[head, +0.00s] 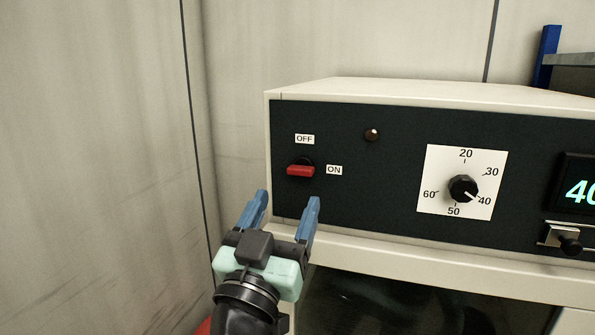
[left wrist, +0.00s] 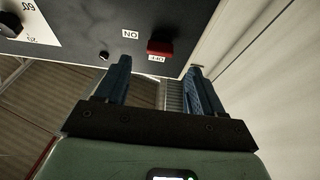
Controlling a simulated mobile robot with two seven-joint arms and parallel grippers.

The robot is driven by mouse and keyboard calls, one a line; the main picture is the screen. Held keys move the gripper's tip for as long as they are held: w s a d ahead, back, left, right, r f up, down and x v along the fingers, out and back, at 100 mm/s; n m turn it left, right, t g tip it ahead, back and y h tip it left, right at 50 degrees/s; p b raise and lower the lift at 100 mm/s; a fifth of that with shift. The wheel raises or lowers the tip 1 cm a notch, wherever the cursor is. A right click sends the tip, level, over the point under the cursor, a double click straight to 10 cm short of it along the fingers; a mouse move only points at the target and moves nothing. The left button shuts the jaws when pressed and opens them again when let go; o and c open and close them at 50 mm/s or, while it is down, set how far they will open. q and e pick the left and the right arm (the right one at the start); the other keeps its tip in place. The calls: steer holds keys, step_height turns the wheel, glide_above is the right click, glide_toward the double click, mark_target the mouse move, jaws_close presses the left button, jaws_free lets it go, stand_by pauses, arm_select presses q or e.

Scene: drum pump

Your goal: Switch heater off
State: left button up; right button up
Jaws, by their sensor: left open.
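The heater switch is a red handle (head: 301,170) on the dark front panel (head: 345,205) of a white box. The handle lies level, with an OFF label (head: 304,139) above it and an ON label (head: 334,170) to its right, in line with it. My left gripper (head: 288,197) is open and empty, just below the switch in the head view, with its blue fingers pointing up toward the panel. In the left wrist view the red handle (left wrist: 160,47) shows beyond and between the fingertips, apart from them. My right gripper is not in view.
A small dark lamp (head: 372,134) sits right of the switch. Farther right are a black dial (head: 463,188) pointing near 40, a lit display (head: 580,192) and a latch (head: 562,238). A plain wall (head: 95,150) stands to the left. The space before the panel is clear.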

mark_target(299, 175)
arm_select(q)
steer(key=p+x, duration=0.1)
steer(key=x, duration=0.5)
steer(key=shift+w+d+r, duration=0.1)
steer(key=shift+w, duration=0.2)
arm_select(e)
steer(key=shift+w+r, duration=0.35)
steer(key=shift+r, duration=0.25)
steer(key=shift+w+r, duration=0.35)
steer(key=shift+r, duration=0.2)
arm_select(q)
steer(key=c, duration=1.1)
steer(key=shift+o, duration=0.2)
